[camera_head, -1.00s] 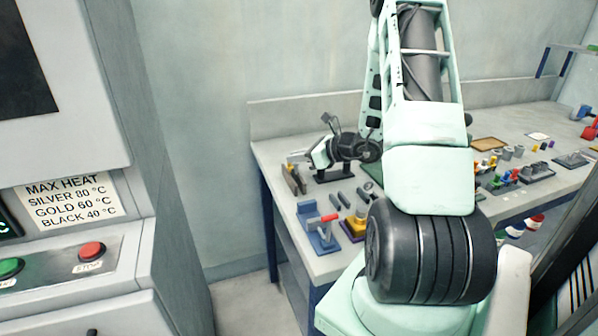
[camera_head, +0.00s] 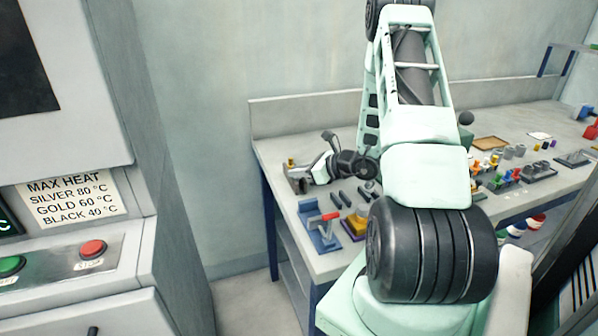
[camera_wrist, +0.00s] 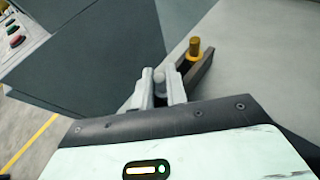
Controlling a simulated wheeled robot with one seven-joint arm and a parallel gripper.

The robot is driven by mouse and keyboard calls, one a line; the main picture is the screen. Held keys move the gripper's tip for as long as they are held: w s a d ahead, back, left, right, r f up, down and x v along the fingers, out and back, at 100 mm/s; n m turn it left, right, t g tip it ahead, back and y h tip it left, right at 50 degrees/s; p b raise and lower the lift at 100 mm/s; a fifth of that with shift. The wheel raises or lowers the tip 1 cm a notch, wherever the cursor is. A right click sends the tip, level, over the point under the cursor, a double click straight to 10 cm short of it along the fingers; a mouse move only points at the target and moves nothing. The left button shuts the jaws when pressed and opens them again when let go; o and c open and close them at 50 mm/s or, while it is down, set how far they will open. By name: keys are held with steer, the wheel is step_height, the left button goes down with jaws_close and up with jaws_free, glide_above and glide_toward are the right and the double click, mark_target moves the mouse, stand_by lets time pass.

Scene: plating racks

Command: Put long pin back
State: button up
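My gripper (camera_wrist: 160,82) is at the back left corner of the bench, with its pale grey fingers at the near end of a dark rack (camera_wrist: 205,70). Rounded grey ends show at and between the fingertips; I cannot tell whether one is the long pin or part of the fingers. A yellow-orange pin (camera_wrist: 195,48) stands upright at the rack's far end, apart from the fingers. In the head view the yellow pin (camera_head: 290,162) shows left of my gripper (camera_head: 308,178), and the rack is partly hidden.
A blue fixture with a red handle (camera_head: 325,226) and a yellow block (camera_head: 355,222) stand nearer the bench front. Dark bars (camera_head: 345,199) lie between. Several coloured parts (camera_head: 500,175) fill the right side. The heater cabinet (camera_head: 75,170) stands left, across a floor gap.

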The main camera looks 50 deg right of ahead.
steer(key=o, duration=0.3)
